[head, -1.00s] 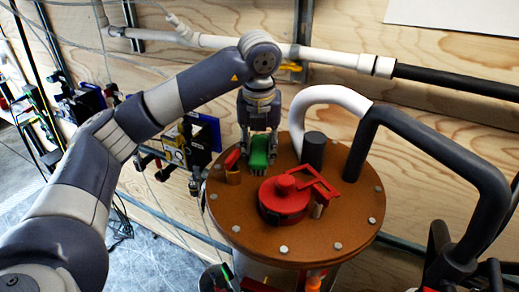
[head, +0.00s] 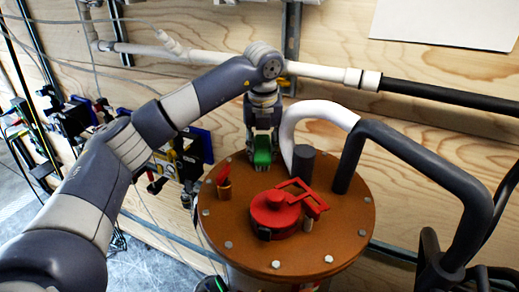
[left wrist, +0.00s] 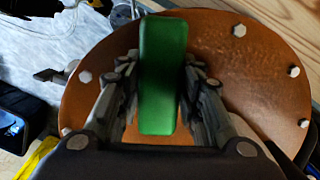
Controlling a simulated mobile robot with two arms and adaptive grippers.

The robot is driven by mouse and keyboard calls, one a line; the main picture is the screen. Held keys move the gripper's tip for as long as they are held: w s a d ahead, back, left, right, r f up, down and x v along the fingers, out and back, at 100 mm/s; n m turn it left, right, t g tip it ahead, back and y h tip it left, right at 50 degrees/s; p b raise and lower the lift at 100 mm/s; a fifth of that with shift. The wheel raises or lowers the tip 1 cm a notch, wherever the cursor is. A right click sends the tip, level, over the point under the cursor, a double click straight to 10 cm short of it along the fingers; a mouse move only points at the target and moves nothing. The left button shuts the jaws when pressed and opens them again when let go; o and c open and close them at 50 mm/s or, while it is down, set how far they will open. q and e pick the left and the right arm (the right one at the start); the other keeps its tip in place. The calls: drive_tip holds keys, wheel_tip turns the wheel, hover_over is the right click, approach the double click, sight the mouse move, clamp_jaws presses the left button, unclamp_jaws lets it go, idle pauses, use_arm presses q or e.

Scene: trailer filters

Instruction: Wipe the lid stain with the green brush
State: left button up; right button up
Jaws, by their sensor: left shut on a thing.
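The round orange-brown lid (head: 340,225) has bolts around its rim and also fills much of the left wrist view (left wrist: 270,85). My left gripper (head: 262,148) is over the back part of the lid, shut on the green brush (head: 262,157). In the left wrist view the brush (left wrist: 163,75) stands between the two fingers (left wrist: 163,95). I cannot tell whether its bristles touch the lid. I cannot clearly make out the stain; the lid looks slightly darker and mottled beside the brush in the left wrist view. My right gripper is not in view.
A red cap with a handle (head: 275,210) sits mid-lid. A small orange fitting with a red top (head: 224,188) is at its left. A dark cylinder (head: 303,165), a white bent pipe (head: 320,112) and a dark pipe (head: 440,165) stand close right of the brush. A wooden wall is behind.

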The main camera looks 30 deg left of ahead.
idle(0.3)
use_arm(q)
wheel_tip(320, 180, up, 5)
drive_tip(key=p, duration=0.3)
drive_tip(key=shift+r+p, duration=0.4)
drive_tip(key=shift+r, duration=0.1)
drive_tip(key=shift+r+p, duration=1)
drive_tip(key=shift+r, duration=0.55)
drive_tip(key=shift+f, duration=0.1)
